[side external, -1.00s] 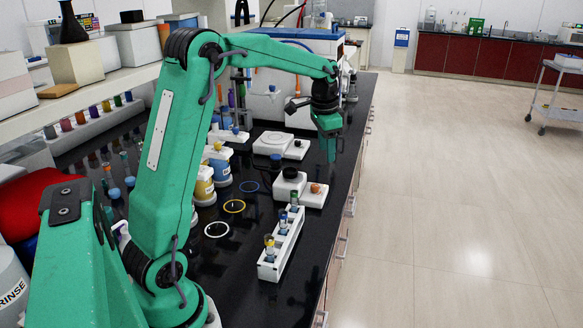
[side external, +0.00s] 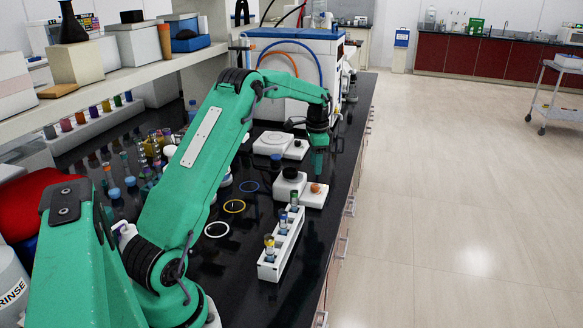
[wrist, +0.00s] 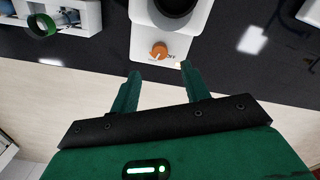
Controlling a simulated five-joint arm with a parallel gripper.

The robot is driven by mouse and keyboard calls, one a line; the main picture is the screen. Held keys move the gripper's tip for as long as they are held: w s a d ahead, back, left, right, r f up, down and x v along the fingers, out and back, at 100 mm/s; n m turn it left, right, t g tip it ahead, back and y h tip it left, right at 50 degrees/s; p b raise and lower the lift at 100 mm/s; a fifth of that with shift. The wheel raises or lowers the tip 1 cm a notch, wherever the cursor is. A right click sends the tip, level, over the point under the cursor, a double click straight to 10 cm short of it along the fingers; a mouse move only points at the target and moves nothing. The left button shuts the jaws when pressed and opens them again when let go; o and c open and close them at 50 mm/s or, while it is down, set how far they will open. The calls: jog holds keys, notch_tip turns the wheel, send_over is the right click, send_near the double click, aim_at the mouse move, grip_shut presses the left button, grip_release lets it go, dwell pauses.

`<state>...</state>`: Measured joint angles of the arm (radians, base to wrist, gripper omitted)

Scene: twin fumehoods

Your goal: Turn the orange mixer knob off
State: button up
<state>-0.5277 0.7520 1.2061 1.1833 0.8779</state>
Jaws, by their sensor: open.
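The orange mixer knob (side external: 316,188) sits on the low white front part of the mixer (side external: 313,199), beside its black round top (side external: 290,173). In the wrist view the knob (wrist: 159,50) is just beyond my fingertips, roughly centred between them, with a printed label at its right. My gripper (side external: 318,172) points down above the knob in the side view, apart from it. In the wrist view my gripper (wrist: 160,70) is open, with nothing between its two green fingers.
A white rack with several vials (side external: 281,247) stands in front of the mixer. A second white device (side external: 273,143) is behind it. Coloured rings (side external: 234,206) lie on the black counter (side external: 262,215). The counter's edge is close on the right.

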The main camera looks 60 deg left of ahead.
aim_at(315, 185)
jog(key=shift+f, duration=3.85)
jog(key=shift+c, duration=0.5)
jog(key=c, duration=0.9)
